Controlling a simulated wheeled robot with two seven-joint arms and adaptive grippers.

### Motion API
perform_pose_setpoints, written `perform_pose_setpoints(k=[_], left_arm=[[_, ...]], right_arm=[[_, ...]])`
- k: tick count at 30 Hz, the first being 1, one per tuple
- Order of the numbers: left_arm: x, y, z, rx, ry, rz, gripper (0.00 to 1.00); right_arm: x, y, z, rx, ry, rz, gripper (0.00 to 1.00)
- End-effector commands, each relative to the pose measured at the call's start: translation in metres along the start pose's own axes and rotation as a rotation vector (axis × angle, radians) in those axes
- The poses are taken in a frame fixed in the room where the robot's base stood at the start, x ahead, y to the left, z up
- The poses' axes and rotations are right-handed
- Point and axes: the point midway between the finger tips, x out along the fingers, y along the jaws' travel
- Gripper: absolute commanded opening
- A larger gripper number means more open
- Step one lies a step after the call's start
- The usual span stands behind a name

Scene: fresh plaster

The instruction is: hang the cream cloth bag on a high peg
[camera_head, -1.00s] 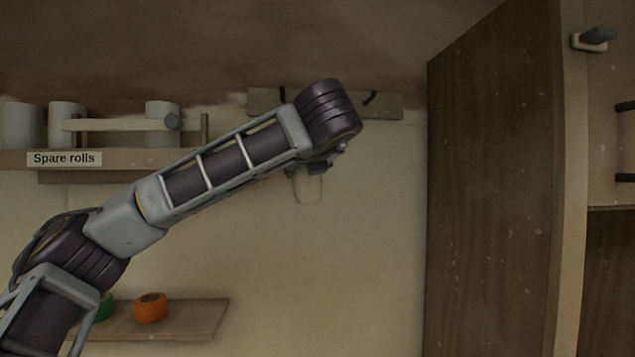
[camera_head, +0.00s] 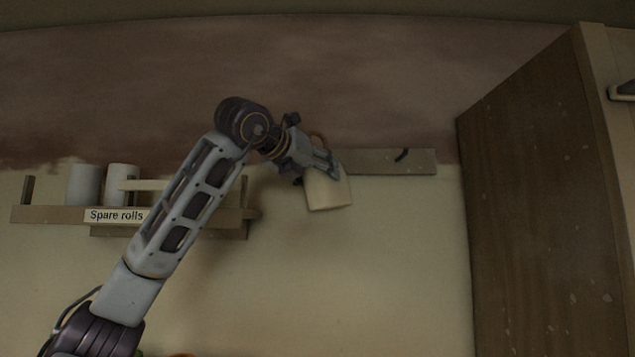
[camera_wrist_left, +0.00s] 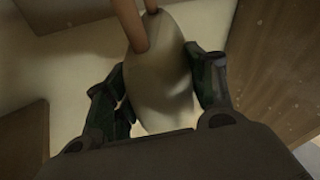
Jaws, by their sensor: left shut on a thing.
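The cream cloth bag (camera_head: 328,191) hangs slightly tilted from my left gripper (camera_head: 318,163) in the head view. In the left wrist view the bag (camera_wrist_left: 162,75) fills the space between the two dark fingers, with the brown handle (camera_wrist_left: 130,22) at the top. The peg rail (camera_head: 375,163) is on the wall behind. One dark peg (camera_head: 402,155) shows to the right of the bag; the rail's left part is hidden by the gripper and bag. My right gripper is out of view.
A shelf with a "Spare rolls" label (camera_head: 116,215) and pale rolls (camera_head: 84,184) is on the wall at left, behind my left arm. A tall brown cabinet side (camera_head: 540,200) stands at right. The wall below the rail is clear.

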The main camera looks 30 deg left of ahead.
Motion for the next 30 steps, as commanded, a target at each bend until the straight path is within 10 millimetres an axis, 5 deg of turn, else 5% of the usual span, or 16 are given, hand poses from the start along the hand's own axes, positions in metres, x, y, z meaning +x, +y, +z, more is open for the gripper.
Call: perform_pose_setpoints(k=[30], left_arm=[[0.0011, -0.0039, 0.0065, -0.025, 0.003, -0.108, 0.0]], right_arm=[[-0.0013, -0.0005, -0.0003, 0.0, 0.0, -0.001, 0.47]])
